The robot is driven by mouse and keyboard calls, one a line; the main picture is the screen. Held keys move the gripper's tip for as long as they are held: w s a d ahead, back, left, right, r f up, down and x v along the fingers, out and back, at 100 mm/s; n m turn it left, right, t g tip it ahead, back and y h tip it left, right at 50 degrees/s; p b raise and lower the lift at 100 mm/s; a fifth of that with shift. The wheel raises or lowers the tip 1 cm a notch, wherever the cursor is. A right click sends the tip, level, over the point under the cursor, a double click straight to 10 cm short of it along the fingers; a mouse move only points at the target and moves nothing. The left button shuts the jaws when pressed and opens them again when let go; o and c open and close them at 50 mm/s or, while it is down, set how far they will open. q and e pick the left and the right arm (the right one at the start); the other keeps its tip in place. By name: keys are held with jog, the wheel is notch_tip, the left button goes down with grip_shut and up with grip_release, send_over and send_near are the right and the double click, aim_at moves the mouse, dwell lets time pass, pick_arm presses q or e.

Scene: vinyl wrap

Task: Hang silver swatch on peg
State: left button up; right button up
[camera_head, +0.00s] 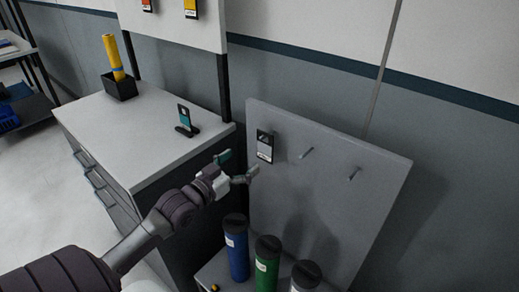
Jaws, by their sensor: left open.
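A silver-grey swatch (265,150) with a dark top and a pale label strip hangs near the upper left of the grey tilted board (318,215). The peg behind it is hard to make out. Two bare pegs, a middle one (306,153) and a right one (354,173), stick out of the board to its right. My left gripper (239,164) is open and empty, just left of and below the swatch, with a small gap seeming to lie between them. My right gripper is not in view.
A teal swatch (184,118) stands in a holder on the white-topped cabinet (150,135). Blue (237,255), green (266,272) and white (304,280) rolls stand below the board.

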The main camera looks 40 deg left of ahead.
aim_at(264, 145)
pick_arm(q)
jog(key=w, duration=0.7)
jog(key=w+d, duration=0.1)
jog(key=w, duration=0.2)
jog(key=shift+w+p, duration=0.25)
jog(key=shift+p, duration=0.15)
jog(key=shift+c, duration=0.4)
jog(key=c, duration=1.1)
jog(key=shift+c, duration=0.3)
jog(key=o, duration=1.2)
jog(key=s+a, duration=0.1)
jog(key=s, duration=1.1)
